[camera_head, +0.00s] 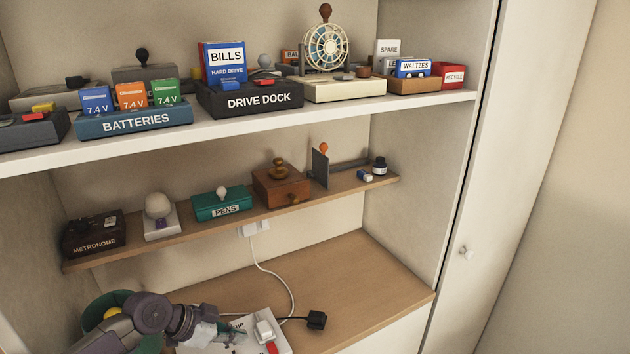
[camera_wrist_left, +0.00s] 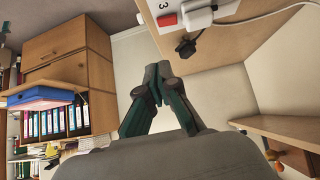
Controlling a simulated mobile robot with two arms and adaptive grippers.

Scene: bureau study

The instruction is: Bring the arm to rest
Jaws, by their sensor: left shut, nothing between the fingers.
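My left arm comes in at the bottom left of the head view. Its gripper (camera_head: 232,334) is low over the desk surface, close to a white power strip (camera_head: 283,345). In the left wrist view the two dark green fingers (camera_wrist_left: 154,88) meet at their tips. The gripper is shut and empty. My right gripper is in neither view.
The wooden desk top (camera_head: 375,268) is clear on its right side. A black plug (camera_head: 316,320) lies by the strip. Above it, a narrow wooden shelf (camera_head: 242,220) holds a metronome box (camera_head: 94,235) and a green pens box (camera_head: 222,203). A white shelf (camera_head: 345,110) above is crowded.

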